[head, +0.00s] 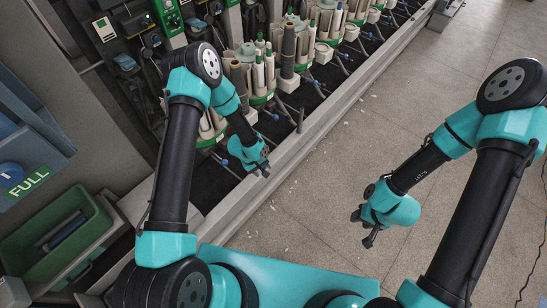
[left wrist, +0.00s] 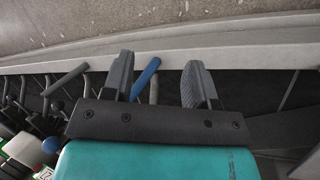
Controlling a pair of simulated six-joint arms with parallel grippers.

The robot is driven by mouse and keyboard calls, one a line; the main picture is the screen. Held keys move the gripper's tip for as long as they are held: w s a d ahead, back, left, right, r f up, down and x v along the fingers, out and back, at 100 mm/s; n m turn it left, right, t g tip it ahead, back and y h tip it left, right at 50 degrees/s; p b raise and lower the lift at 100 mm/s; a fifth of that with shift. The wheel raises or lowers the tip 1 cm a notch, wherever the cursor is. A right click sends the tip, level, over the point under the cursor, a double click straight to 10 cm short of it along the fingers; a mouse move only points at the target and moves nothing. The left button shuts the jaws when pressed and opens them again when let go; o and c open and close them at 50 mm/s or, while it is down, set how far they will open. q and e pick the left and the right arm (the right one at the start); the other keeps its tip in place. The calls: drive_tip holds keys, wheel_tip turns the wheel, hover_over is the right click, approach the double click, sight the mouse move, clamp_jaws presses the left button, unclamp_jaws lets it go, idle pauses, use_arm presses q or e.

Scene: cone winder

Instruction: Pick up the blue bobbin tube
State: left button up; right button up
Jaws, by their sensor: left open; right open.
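A blue tube-like piece (left wrist: 146,76) shows in the left wrist view, slanting between the two fingers of my left gripper (left wrist: 157,75). I cannot tell its exact depth, but the fingers are apart and not closed on it. In the head view my left gripper (head: 262,171) is open and points down beside the machine's pale front rail, hiding what lies behind it. My right gripper (head: 366,226) is open and empty above the bare floor, away from the machine.
The pale front rail (head: 312,118) runs along the winder. Several tubes and cones (head: 288,58) stand on it, and grey rods (left wrist: 65,77) lie near the blue piece. A green bin (head: 85,209) holding a dark tube is at left.

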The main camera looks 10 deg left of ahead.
use_arm(q)
drive_tip(key=w+a+r+y, duration=0.2)
drive_tip(key=w+r, duration=0.2)
drive_tip(key=w, duration=0.3)
drive_tip(key=w+a+r+g+y, duration=0.1)
drive_tip(key=w+r, duration=0.3)
drive_tip(key=w, duration=0.4)
drive_tip(key=shift+w+a+y, duration=0.25)
drive_tip(key=shift+a+y, duration=0.25)
drive_tip(key=shift+y, duration=0.1)
wheel_tip(320, 180, down, 12)
drive_tip(key=shift+f, duration=0.1)
drive_tip(key=shift+d, duration=0.1)
drive_tip(key=f, duration=0.5)
drive_tip(key=shift+d, duration=0.2)
